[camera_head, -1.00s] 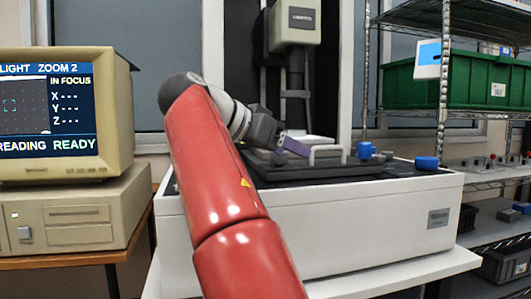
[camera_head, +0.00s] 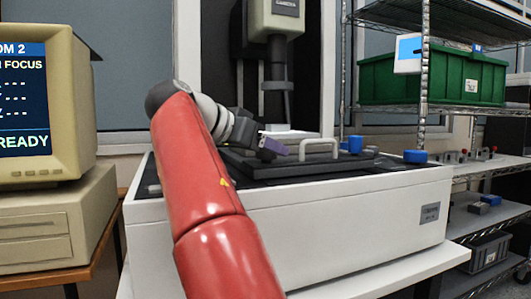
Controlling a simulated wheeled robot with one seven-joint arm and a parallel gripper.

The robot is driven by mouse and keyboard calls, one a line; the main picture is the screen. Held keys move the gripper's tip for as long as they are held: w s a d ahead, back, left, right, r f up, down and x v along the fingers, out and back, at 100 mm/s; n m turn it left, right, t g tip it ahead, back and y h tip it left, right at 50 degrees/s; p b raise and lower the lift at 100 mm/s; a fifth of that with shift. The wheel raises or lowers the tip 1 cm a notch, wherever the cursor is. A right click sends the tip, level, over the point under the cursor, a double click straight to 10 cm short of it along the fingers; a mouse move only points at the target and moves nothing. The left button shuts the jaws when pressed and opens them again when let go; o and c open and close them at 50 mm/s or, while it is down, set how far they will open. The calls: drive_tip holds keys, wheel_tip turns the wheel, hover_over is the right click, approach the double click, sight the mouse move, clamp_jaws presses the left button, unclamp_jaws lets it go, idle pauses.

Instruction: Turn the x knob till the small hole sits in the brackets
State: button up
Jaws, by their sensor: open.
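Two blue knobs show on the measuring machine: a small upright one (camera_head: 355,144) at the stage's right rear, and a wider one (camera_head: 415,157) at the white base's right end. I cannot tell which is the x knob. The dark stage (camera_head: 330,163) carries a pale grey handle (camera_head: 320,146). My gripper (camera_head: 274,147) is over the stage's left part, left of the handle and well apart from both knobs. It is open; its fingers show small, with a purple part. The monitor (camera_head: 24,100) is cut off at the left edge; no hole or brackets show in its visible part.
The white machine base (camera_head: 340,225) stands on a white table (camera_head: 400,275). The machine's column (camera_head: 277,70) rises behind the stage. A wire shelf with a green crate (camera_head: 440,82) stands at the right. Space above the base's right end looks clear.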

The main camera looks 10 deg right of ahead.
drive_tip(key=shift+w+d+f, duration=0.1)
drive_tip(key=shift+w+d, duration=0.05)
drive_tip(key=shift+d, duration=0.05)
drive_tip(key=c, duration=1)
drive_tip(key=shift+f+t+b, duration=0.1)
drive_tip(key=shift+t+b, duration=0.2)
drive_tip(key=shift+b, duration=0.15)
